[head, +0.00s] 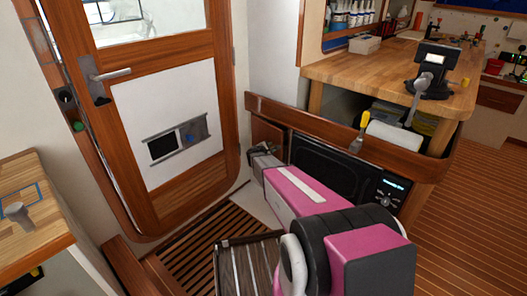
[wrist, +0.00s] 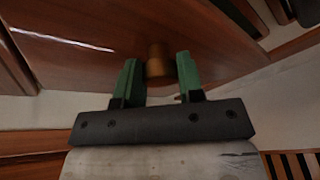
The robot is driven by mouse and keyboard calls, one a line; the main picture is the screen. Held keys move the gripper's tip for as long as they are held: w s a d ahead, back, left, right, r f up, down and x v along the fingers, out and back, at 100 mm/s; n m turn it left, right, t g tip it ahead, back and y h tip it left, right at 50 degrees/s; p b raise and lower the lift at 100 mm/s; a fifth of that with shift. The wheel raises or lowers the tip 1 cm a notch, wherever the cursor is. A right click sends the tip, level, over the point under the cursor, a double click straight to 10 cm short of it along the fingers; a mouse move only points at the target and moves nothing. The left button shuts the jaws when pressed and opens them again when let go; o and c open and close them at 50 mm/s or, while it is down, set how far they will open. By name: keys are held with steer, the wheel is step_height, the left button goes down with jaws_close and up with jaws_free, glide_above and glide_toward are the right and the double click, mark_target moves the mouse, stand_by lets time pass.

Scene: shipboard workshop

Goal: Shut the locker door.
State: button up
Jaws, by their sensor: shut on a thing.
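The locker door is a brown wooden panel (wrist: 95,70) that fills the upper part of the wrist view. A small round brass knob (wrist: 156,62) stands out from it. My gripper (wrist: 158,75) has its two green fingers on either side of the knob and is shut on it. In the head view my gripper (head: 262,152) is at the low wooden panel (head: 268,132) left of the black appliance, partly hidden by my pink arm. How far the door stands open is not clear.
A black appliance with a lit display (head: 392,185) sits under the workbench (head: 400,72), right of my gripper. A large wood-framed door with a lever handle (head: 110,74) stands at the left. A slatted floor grating (head: 205,245) lies below.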

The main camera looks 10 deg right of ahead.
steer(key=shift+w+d+n+t+y, duration=0.25)
steer(key=shift+d+n+t+y, duration=0.1)
steer(key=shift+d, duration=0.3)
steer(key=shift+w+d+n+t+y, duration=0.25)
steer(key=shift+d+n, duration=0.1)
steer(key=shift+d, duration=0.25)
steer(key=o, duration=0.9)
steer(key=shift+o, duration=0.2)
steer(key=v, duration=1)
steer(key=shift+s+a, duration=0.2)
steer(key=shift+s, duration=0.15)
